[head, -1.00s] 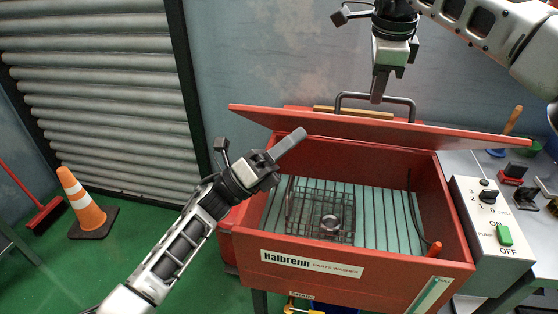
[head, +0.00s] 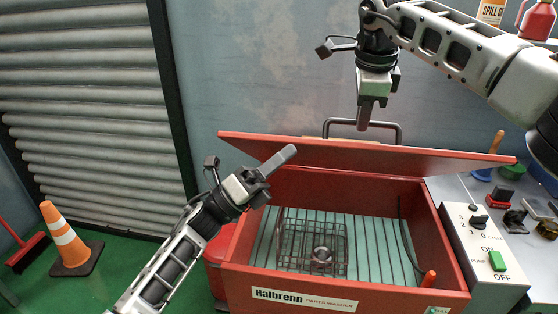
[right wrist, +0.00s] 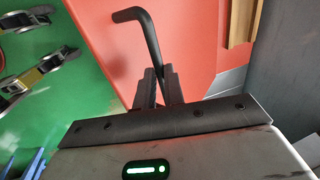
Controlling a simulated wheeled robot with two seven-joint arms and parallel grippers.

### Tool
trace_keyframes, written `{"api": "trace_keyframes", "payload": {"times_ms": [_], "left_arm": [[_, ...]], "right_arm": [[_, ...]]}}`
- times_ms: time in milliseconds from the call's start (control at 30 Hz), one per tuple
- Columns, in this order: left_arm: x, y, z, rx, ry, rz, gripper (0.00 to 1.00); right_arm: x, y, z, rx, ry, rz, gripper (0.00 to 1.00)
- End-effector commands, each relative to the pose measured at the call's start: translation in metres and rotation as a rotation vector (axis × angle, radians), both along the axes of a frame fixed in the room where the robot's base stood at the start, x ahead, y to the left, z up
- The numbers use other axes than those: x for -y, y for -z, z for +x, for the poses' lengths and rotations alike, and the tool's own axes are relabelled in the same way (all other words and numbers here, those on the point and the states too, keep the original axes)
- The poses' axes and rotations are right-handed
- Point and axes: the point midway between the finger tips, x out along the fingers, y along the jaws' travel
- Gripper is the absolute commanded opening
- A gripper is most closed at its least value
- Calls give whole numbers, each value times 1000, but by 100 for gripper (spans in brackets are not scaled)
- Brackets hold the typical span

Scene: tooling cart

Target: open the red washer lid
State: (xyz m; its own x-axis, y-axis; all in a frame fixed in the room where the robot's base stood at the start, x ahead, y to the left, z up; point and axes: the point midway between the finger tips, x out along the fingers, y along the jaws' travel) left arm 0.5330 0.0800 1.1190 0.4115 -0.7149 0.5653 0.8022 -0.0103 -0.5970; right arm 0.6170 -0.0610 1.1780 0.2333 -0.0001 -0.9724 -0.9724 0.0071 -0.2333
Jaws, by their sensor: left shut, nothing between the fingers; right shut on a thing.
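The red lid (head: 390,157) of the Halbrenn parts washer (head: 240,281) is raised off the basin and tilted, so the basin interior shows below it. A dark bar handle (head: 337,122) stands on its top side. My right gripper (head: 366,122) points down at the handle. In the right wrist view its fingers (right wrist: 157,88) are shut around the dark handle (right wrist: 150,40), with the red lid surface (right wrist: 195,45) behind. My left gripper (head: 282,160) is shut and empty, in front of the lid's left part; whether it touches the lid I cannot tell.
A wire basket (head: 290,262) with a metal ring (head: 321,257) sits in the basin. A control box (head: 490,240) with a green switch stands on the right, beside a bench. An orange cone (head: 64,238) stands on the floor at left.

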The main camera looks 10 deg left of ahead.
Motion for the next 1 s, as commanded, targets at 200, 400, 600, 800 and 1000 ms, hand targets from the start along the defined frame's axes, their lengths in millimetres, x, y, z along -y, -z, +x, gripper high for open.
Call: {"api": "trace_keyframes", "payload": {"times_ms": [200, 400, 600, 800, 1000], "left_arm": [[-5, -7, 6, 2, -22, -11, 0], [-5, -7, 6, 1, -22, -10, 0], [-5, -5, 6, -2, -22, -7, 0], [-4, -3, 6, -7, -21, -4, 0], [-4, -2, 5, -8, -21, -3, 0]], "right_arm": [[-3, 16, -7, -45, -7, -10, 33], [-4, 11, -8, -43, -9, -9, 33], [-5, -23, -14, -36, -10, -6, 33], [-5, -68, -24, -30, -8, -6, 33], [-5, -99, -31, -28, -6, -6, 33]]}}
